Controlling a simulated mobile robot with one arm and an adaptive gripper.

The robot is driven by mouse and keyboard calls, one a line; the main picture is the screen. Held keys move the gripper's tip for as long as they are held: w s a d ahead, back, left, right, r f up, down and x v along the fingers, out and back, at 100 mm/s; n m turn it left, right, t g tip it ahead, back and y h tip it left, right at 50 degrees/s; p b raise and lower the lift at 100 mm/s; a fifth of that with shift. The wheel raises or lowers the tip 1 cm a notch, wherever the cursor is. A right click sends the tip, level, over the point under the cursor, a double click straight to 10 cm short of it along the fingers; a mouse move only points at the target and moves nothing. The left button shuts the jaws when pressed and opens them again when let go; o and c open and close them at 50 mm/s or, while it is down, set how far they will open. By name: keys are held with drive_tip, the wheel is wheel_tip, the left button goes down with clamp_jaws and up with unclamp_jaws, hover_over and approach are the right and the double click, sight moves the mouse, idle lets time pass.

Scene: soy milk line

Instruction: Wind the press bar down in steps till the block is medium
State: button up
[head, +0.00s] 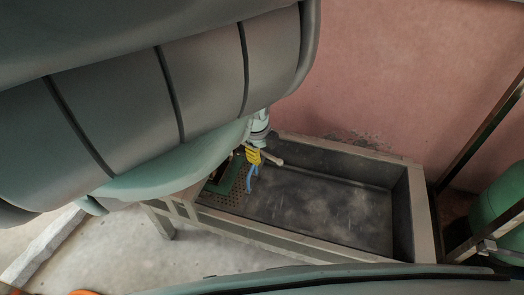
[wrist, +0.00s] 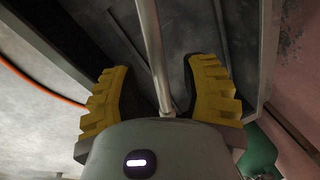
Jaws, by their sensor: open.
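My gripper (head: 254,158) is at the left end of the trough in the head view, with its yellow fingers low over the press area. In the wrist view my gripper (wrist: 160,72) is open, one yellow finger on each side of a thin metal rod (wrist: 151,35), with a gap on both sides. The rod runs from the top edge down to the palm; it looks like part of the press bar. A pale bar end (head: 272,158) shows beside the fingers in the head view. A dark green frame (head: 217,182) stands on a perforated plate (head: 236,184). I cannot see the block.
The metal trough (head: 411,200) is wet and mostly empty to the right. A pink wall (head: 390,75) rises behind it. A green tank (head: 500,205) and a metal frame stand at right. A small blue piece (head: 250,178) hangs below the fingers. My arm covers the upper left.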

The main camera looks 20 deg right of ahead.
clamp_jaws()
idle(0.6)
